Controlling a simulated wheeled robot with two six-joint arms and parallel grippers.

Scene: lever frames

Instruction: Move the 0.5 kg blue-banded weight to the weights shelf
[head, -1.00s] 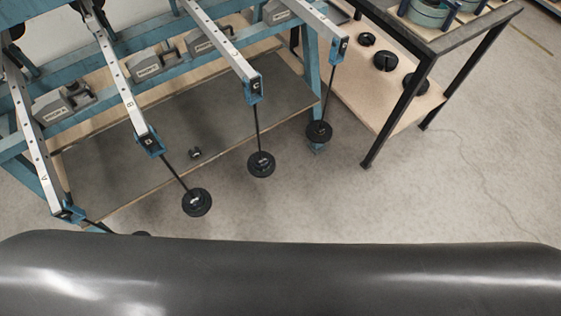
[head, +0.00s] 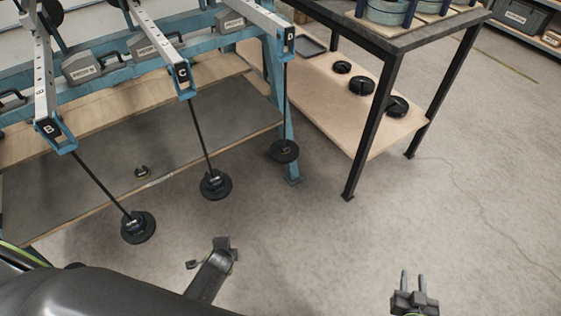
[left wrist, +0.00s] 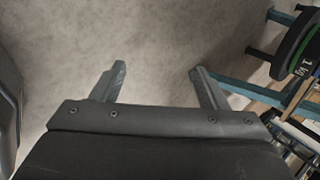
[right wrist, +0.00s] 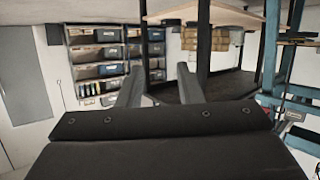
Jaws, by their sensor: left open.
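No blue band is clear on any weight. The wooden lower shelf (head: 320,93) of the right-hand table holds several black weights, including one in the middle (head: 361,85). I cannot read whether it is the weights shelf. My right gripper (head: 413,278) is open and empty over bare floor; its spread fingers show in the right wrist view (right wrist: 159,75). My left gripper (head: 213,254) is low in the head view; its fingers are apart and empty in the left wrist view (left wrist: 156,75).
Black weights hang on rods from levers B (head: 137,227), C (head: 215,184) and D (head: 284,150). A dark tray (head: 312,46) lies on the shelf. The table's leg (head: 370,125) stands in front. A green-banded disc (left wrist: 292,45) is at the left wrist view's right. Floor is clear.

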